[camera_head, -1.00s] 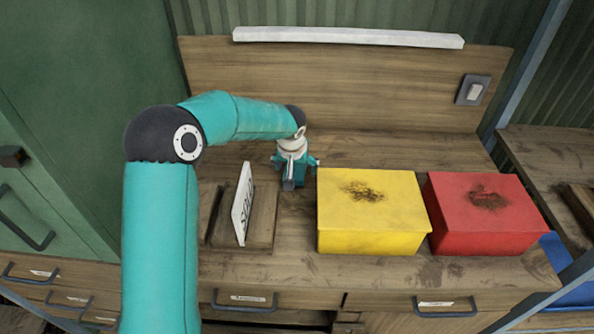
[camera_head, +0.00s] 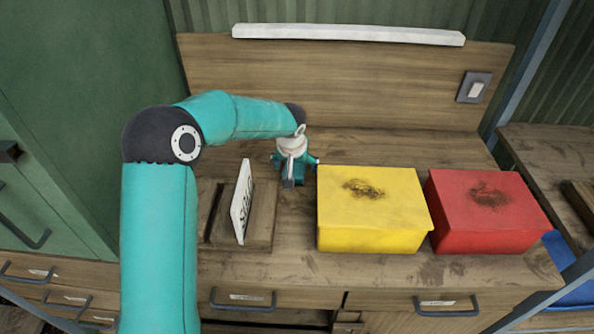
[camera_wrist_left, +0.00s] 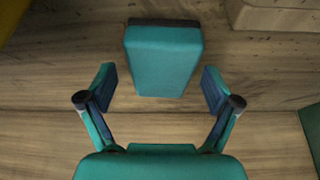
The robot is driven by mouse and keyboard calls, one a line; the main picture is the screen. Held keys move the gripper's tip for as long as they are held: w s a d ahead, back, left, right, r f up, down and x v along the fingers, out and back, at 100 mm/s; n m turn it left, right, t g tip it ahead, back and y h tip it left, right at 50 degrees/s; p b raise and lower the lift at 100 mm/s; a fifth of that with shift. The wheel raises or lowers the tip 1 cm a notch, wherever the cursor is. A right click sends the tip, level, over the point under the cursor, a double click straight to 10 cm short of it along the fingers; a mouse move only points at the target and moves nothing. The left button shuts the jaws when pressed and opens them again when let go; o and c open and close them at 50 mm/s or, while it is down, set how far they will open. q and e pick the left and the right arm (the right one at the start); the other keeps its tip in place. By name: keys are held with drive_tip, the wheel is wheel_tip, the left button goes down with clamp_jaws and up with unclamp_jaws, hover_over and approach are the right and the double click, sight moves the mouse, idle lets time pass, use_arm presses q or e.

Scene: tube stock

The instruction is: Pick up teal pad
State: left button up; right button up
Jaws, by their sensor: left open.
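The teal pad (camera_wrist_left: 163,58) shows in the left wrist view as a teal block with a dark strip on its far edge, lying on the wooden surface. My left gripper (camera_wrist_left: 158,88) is open, with one finger on each side of the pad's near end and a gap on both sides. In the head view my left gripper (camera_head: 292,182) points down at the bench, left of the yellow box. The pad cannot be made out there, behind or under the gripper. My right gripper is not in view.
A yellow box (camera_head: 372,240) and a red box (camera_head: 480,242) stand to the right of the gripper. A white sign (camera_head: 242,203) stands upright in a wooden holder (camera_head: 262,222) to the left. The bench front (camera_head: 290,260) is clear.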

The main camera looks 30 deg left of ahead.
sight(296, 166)
use_arm(q)
drive_tip(key=c, duration=1.3)
drive_tip(key=shift+o, duration=0.2)
drive_tip(key=shift+r, duration=0.1)
drive_tip(key=shift+r+p, duration=0.25)
drive_tip(key=shift+p, duration=0.3)
wheel_tip(296, 166, up, 20)
drive_tip(key=shift+f, duration=0.1)
drive_tip(key=o, duration=0.4)
drive_tip(key=shift+c, duration=1.1)
